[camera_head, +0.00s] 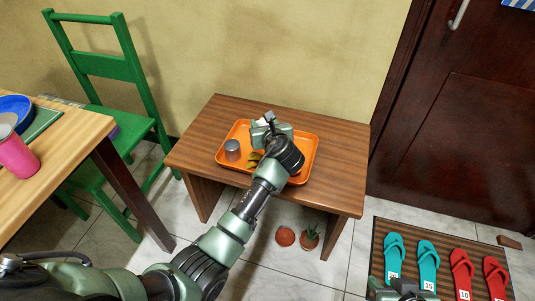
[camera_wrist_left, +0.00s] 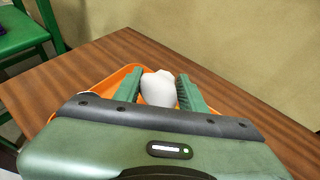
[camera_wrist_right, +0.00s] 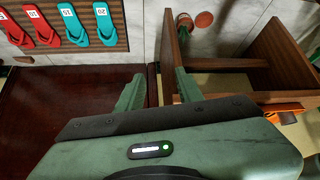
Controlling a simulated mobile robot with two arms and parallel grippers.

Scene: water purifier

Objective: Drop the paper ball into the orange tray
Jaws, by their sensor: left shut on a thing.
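The white paper ball (camera_wrist_left: 158,90) is between the two fingers of my left gripper (camera_wrist_left: 159,76), which is shut on it. In the head view the left gripper (camera_head: 267,120) is over the far part of the orange tray (camera_head: 310,150), and a bit of the paper ball (camera_head: 261,122) shows there. The tray lies on the brown wooden table, its orange rim also in the left wrist view (camera_wrist_left: 130,70). I cannot tell whether the ball touches the tray. My right gripper (camera_wrist_right: 159,75) is open and empty, apart from the tray.
A grey metal cup (camera_head: 232,150) and a yellowish item (camera_head: 254,159) are in the tray. The low table (camera_head: 200,135) is otherwise clear. Flip-flops (camera_head: 427,262) lie on a mat at right. A green chair (camera_head: 105,65) and a table with a pink cup (camera_head: 15,155) stand at left.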

